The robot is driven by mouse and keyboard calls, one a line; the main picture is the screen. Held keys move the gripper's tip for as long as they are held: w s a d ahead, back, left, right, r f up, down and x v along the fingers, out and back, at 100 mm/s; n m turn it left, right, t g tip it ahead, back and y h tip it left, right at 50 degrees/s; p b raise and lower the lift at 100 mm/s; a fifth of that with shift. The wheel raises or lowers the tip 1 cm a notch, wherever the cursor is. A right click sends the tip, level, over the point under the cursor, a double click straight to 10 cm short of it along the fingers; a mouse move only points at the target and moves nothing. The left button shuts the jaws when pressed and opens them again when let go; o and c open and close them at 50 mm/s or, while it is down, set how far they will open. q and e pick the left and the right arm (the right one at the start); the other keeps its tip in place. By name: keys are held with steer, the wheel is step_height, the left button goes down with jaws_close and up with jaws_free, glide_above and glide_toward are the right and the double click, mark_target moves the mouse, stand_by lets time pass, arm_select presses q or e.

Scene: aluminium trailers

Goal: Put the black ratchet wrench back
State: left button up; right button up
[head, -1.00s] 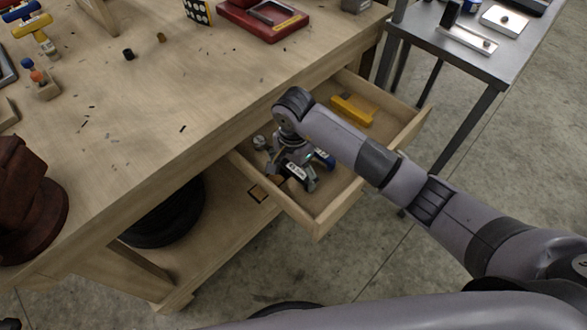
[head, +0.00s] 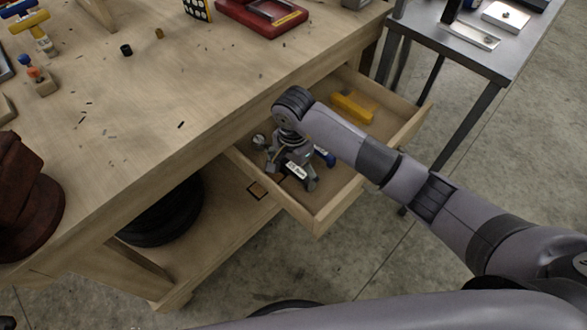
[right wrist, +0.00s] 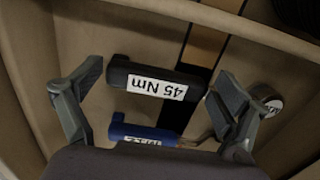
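The black tool (right wrist: 145,84) has a white "45 Nm" label and lies in the open drawer (head: 335,212). In the right wrist view it sits between the two spread fingers of my right gripper (right wrist: 158,80), its ends close to the fingertips. Whether they touch cannot be told. In the head view my right gripper (head: 292,174) is down inside the drawer and hides most of the tool. My left gripper is not in view.
A yellow block (head: 352,107) lies at the drawer's far end. A round metal piece (right wrist: 268,99) is beside the right finger. The drawer walls are close around my gripper. The wooden bench top (head: 190,120) is above left; a metal table (head: 480,55) stands at right.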

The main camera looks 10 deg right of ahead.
steer(key=shift+o, duration=0.4)
steer(key=shift+r, duration=4)
